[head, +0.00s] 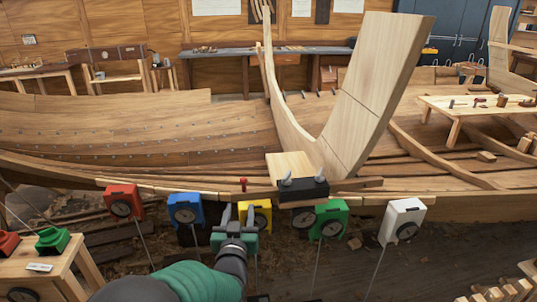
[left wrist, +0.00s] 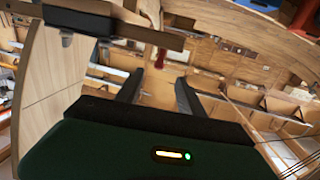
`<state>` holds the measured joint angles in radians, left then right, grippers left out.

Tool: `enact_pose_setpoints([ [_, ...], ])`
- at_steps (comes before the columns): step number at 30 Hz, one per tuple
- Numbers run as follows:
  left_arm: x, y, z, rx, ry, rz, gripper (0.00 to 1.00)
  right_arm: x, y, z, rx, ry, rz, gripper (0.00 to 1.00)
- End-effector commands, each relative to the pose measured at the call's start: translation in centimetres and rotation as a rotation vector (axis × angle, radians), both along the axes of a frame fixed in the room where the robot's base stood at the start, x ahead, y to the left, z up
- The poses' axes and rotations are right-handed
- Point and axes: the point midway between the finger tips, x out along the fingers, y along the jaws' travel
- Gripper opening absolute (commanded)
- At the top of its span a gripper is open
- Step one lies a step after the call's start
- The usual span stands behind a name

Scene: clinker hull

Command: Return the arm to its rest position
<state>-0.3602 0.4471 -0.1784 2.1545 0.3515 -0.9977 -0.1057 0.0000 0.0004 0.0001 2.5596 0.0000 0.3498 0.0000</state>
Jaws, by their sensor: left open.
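My left gripper (head: 238,212) is in front of the hull's near edge, low in the middle of the head view. Its arm rises from the bottom edge. Its two dark fingers stand apart with nothing between them, which also shows in the left wrist view (left wrist: 158,88). A yellow boxed device (head: 263,214) hangs just behind and to the right of the fingers, partly hidden. I cannot tell whether they touch. My right gripper is in neither view.
Red (head: 122,204), blue (head: 185,211), green (head: 330,219) and white (head: 404,217) dial devices hang along the plank edge. A black clamp block (head: 304,190) sits on the edge, right of the gripper. A small wooden table (head: 62,279) stands at lower left. The hull (head: 150,135) fills the middle.

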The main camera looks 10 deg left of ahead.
Motion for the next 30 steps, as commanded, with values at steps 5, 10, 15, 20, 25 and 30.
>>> enact_pose_setpoints([
  [5,-4.9,1.5,-6.6,-0.053,0.373,-0.048,0.45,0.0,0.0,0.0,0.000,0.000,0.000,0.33],
  [10,-17.6,3.0,-14.4,-0.080,0.901,-0.093,0.45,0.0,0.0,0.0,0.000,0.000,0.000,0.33],
  [15,-27.4,4.4,-17.1,-0.069,1.222,-0.089,0.45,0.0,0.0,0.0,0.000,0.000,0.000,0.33],
  [20,-30.1,4.9,-17.6,-0.062,1.310,-0.083,0.45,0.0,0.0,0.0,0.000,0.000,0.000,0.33],
  [25,-30.1,4.8,-17.6,-0.063,1.310,-0.084,0.45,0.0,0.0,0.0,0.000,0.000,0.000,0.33],
  [30,-30.1,4.8,-17.6,-0.063,1.308,-0.084,0.45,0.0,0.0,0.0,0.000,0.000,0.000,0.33],
])
